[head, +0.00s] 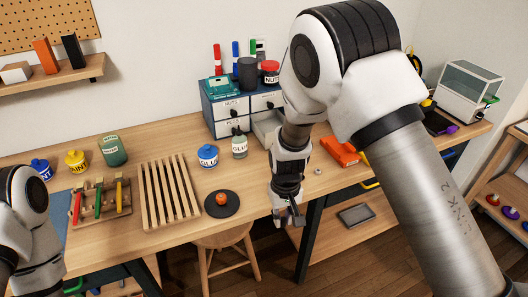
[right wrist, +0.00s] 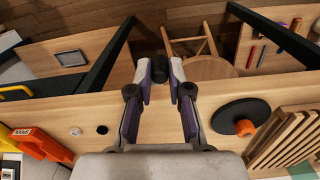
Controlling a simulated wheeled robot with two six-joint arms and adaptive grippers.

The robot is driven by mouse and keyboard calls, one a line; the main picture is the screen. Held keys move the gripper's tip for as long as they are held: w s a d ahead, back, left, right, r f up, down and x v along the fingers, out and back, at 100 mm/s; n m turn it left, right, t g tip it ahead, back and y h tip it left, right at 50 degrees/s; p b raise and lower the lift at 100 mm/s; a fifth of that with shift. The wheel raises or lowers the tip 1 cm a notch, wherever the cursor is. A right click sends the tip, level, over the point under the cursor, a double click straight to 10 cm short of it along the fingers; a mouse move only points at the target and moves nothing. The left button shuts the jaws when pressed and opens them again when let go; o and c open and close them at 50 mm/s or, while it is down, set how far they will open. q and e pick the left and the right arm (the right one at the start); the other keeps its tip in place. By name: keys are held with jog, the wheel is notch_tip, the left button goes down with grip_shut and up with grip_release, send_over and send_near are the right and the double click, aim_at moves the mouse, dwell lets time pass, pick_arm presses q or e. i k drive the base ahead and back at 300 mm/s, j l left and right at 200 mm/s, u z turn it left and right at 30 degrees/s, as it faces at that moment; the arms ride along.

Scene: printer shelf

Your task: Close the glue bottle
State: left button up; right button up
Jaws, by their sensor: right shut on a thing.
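The glue bottle (head: 240,148), a small grey-green bottle with a white GLUE label, stands upright on the table in front of the drawer cabinet. Its top is too small to tell whether it is capped. My right gripper (head: 289,216) is at the table's front edge, to the right of and nearer than the bottle. In the right wrist view its fingers (right wrist: 160,85) are shut on a dark round cap-like piece (right wrist: 159,63). The glue bottle does not show in that view. My left gripper is out of view; only part of the left arm shows.
A blue-lidded pot (head: 208,156) stands left of the bottle. A black disc (head: 213,209) with an orange ball, a slatted wooden rack (head: 168,193) and an orange box (head: 340,151) are on the table. The cabinet (head: 225,122) has an open drawer. A stool (head: 222,238) stands in front.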

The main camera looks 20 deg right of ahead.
aim_at(239, 142)
jog(key=l, duration=0.45)
jog(key=i+l+z, duration=0.1)
jog(key=l, duration=0.3)
jog(key=i+l, duration=0.15)
jog(key=l, duration=0.25)
jog(key=l+z, duration=0.1)
jog(key=l, duration=0.35)
jog(key=i+l, duration=0.2)
jog(key=l, duration=0.2)
jog(key=k+z, duration=0.05)
